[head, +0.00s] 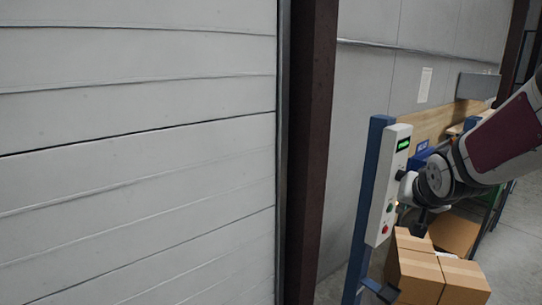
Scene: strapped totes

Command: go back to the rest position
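My arm (500,135) comes in from the right edge, with a dark red panel on a white link. Its grey and white wrist (437,181) is bent and lies close to the right side of a white control box (389,185) in the picture. My gripper (421,214) shows only as a small dark shape below the wrist. Its fingers cannot be made out, nor whether it holds anything. I cannot tell whether it touches the control box.
The control box has a green display and several buttons, on a blue post (362,205). Cardboard boxes (420,276) stand below the wrist. A dark brown column (312,150) and a large pale panelled door (140,150) fill the left. Grey floor (515,245) shows at right.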

